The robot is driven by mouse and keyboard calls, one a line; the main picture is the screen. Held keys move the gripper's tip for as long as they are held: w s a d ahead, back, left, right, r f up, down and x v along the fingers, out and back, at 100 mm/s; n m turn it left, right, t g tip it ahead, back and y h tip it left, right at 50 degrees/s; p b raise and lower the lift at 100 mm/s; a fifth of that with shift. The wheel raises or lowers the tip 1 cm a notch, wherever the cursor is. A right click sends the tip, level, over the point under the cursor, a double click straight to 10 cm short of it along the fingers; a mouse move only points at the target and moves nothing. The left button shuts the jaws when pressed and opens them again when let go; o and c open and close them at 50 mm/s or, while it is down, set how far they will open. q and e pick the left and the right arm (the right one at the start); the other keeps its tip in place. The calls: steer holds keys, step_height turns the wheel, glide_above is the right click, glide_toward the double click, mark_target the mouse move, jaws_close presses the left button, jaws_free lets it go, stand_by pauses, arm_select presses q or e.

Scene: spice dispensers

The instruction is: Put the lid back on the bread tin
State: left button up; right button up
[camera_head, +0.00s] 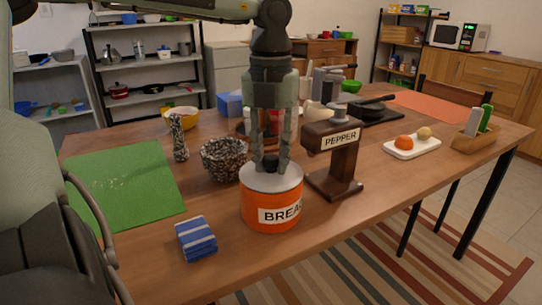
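The orange bread tin (252,208), with a white label reading "BREA…", stands near the front edge of the wooden table. Its grey lid (257,182) with a black knob lies level over the tin's top, and I see no clear gap between them. My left gripper (270,165) points straight down from above, its two fingers on either side of the knob, apparently closed on it. The fingers partly hide the knob. My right gripper is not in view.
A dark wooden pepper dispenser (333,160) stands close to the tin's right. A speckled bowl (223,160) is behind left, and a blue striped cloth (196,239) lies at front left. A green mat (125,187) covers the left side. A white tray (412,149) lies to the right.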

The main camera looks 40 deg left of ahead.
mark_target(271, 157)
arm_select(q)
steer(key=o, duration=0.5)
steer(key=shift+o, duration=0.2)
step_height(271, 157, up, 12)
steer(key=shift+s, duration=0.1)
stand_by(0.7)
